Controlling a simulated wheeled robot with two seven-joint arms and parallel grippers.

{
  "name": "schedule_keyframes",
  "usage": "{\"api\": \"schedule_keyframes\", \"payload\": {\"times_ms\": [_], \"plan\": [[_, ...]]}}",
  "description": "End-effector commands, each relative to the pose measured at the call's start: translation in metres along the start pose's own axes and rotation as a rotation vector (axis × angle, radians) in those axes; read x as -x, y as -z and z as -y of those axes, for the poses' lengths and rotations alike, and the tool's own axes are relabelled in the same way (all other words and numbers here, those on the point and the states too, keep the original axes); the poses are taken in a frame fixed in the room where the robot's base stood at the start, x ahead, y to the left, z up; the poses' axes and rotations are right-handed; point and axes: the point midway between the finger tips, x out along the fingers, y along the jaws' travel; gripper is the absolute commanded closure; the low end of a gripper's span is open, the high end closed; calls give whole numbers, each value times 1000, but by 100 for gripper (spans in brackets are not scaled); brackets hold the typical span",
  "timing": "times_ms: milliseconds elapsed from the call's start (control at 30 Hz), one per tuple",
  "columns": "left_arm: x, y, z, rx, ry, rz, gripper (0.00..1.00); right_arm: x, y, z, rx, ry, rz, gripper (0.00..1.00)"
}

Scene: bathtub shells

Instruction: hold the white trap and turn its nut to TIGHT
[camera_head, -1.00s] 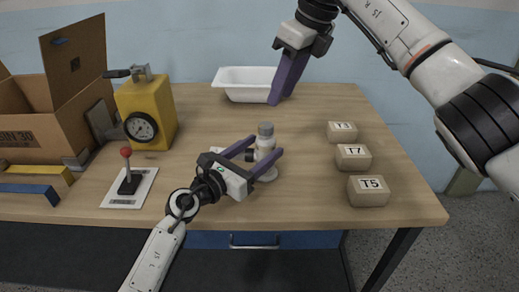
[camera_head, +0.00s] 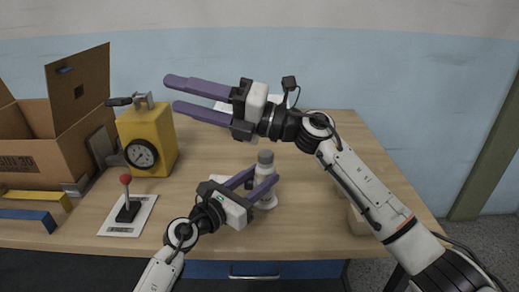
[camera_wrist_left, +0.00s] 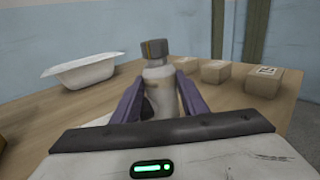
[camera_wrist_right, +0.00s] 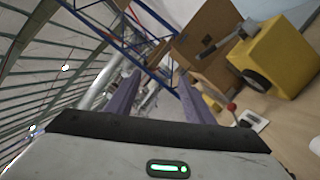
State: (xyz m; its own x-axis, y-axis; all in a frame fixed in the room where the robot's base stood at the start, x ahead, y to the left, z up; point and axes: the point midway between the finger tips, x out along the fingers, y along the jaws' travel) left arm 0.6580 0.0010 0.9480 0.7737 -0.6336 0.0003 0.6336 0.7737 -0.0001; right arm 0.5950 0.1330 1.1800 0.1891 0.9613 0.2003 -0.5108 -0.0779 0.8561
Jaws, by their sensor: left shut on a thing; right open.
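The white trap (camera_head: 264,168) stands upright on the table, with its grey nut (camera_head: 265,156) on top. My left gripper (camera_head: 263,177) is shut on the trap's body, one finger on each side, below the nut. In the left wrist view the trap (camera_wrist_left: 160,88) stands between the fingers, and the nut (camera_wrist_left: 155,48) shows a brownish mark on its face. My right gripper (camera_head: 170,94) is open and empty, high above the table, up and left of the trap in the head view. Its fingers point left. No TIGHT mark is legible.
A yellow box with a dial (camera_head: 148,140), a red-knobbed lever (camera_head: 126,197) and an open carton (camera_head: 30,145) stand at the left. A white basin (camera_wrist_left: 85,70) is at the back. Labelled blocks (camera_wrist_left: 262,80) stand at the right, mostly behind my right arm in the head view.

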Motion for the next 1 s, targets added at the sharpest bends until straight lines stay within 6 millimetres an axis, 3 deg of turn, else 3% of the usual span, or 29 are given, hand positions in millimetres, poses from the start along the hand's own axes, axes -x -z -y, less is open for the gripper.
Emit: {"api": "schedule_keyframes", "payload": {"times_ms": [167, 300, 367, 533, 767, 867, 1000], "plan": [[0, 1, 0, 0, 0, -1, 87, 48, -32, -4, -466, -224, 360, 52], [0, 1, 0, 0, 0, -1, 87, 104, -46, 28, -871, -341, 622, 52], [0, 1, 0, 0, 0, -1, 87, 129, -44, 48, -1045, -373, 724, 52], [0, 1, 0, 0, 0, -2, 87, 180, -12, 104, -1466, -405, 939, 52], [0, 1, 0, 0, 0, -2, 87, 206, 28, 140, -1759, -388, 1065, 52], [0, 1, 0, 0, 0, -2, 87, 206, 30, 146, -1791, -384, 1079, 52], [0, 1, 0, 0, 1, -2, 87, 196, 18, 155, -1794, -383, 1079, 52]]}}
